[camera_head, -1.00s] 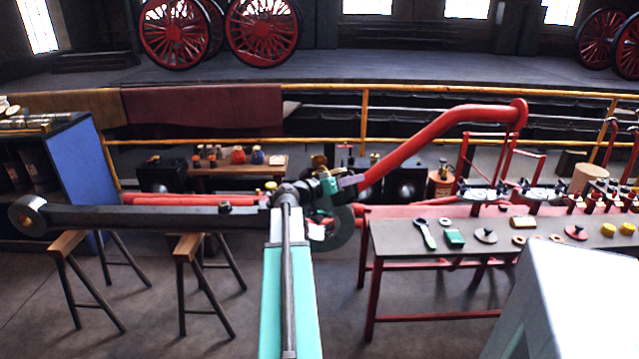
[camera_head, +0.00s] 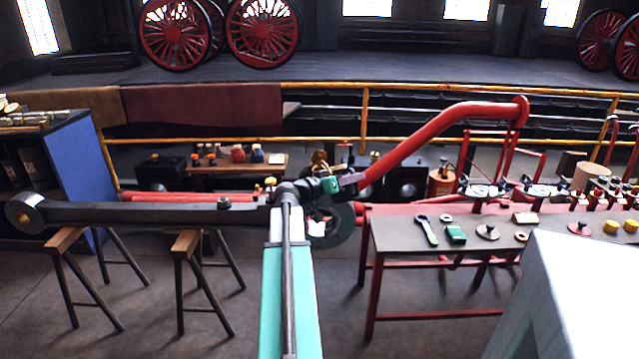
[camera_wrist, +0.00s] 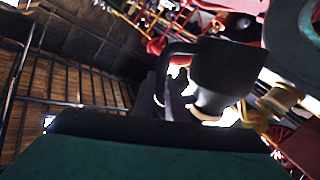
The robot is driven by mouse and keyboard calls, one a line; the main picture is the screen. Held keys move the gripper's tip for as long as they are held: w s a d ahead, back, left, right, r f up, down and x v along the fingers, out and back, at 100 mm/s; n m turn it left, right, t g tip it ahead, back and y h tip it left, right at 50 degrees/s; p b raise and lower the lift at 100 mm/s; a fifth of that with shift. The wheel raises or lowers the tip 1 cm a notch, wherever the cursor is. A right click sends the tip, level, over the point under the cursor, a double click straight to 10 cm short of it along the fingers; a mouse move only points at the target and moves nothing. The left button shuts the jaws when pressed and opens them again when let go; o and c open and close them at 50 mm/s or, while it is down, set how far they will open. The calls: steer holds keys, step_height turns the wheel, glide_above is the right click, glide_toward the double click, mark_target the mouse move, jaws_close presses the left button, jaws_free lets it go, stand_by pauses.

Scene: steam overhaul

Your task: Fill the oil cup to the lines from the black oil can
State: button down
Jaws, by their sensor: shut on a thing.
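My gripper (camera_head: 350,181) is in the middle of the head view, over the right end of a long dark rod (camera_head: 130,215). It is shut on a dark thing with a loop handle (camera_wrist: 228,68), which looks like the black oil can and fills the middle of the wrist view. In the head view my arm mostly hides it. A small dark fitting (camera_head: 224,203) stands on top of the rod, left of my arm; I cannot tell whether it is the oil cup. No oil level or lines can be made out.
A red-legged bench (camera_head: 400,236) with tools and small parts stands on the right. Trestles (camera_head: 190,248) stand under the rod. A yellow railing (camera_head: 420,90) and a thick red pipe (camera_head: 440,130) lie behind. A blue-sided cabinet (camera_head: 75,165) is at left.

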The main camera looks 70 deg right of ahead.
mark_target(352, 200)
steer(key=shift+s+a+f+m+b, duration=0.15)
steer(key=shift+f+m+b, duration=0.6)
steer(key=shift+b, duration=1.35)
steer(key=shift+s+a+f+m+b, duration=0.1)
steer(key=shift+f+m+b, duration=0.15)
steer(key=shift+f+b, duration=1.4)
steer(key=shift+r+b, duration=0.4)
steer(key=shift+b, duration=0.1)
steer(key=f+m+b, duration=0.1)
steer(key=b, duration=0.3)
steer(key=f+m+b, duration=0.1)
steer(key=f+b, duration=0.1)
steer(key=b, duration=0.2)
steer(key=f+m+h+b, duration=0.1)
steer(key=b, duration=0.3)
steer(key=shift+w+d+f+b, duration=0.3)
steer(key=shift+w+b, duration=0.05)
steer(key=shift+w, duration=0.05)
steer(key=shift+f+m+b, duration=0.1)
steer(key=shift+m+b, duration=0.2)
steer(key=shift+b, duration=0.15)
steer(key=s+a+r, duration=0.3)
steer(key=s+a, duration=0.1)
steer(key=a, duration=0.4)
steer(key=shift+s+a, duration=0.3)
steer(key=shift+a, duration=0.1)
steer(key=shift+w, duration=0.1)
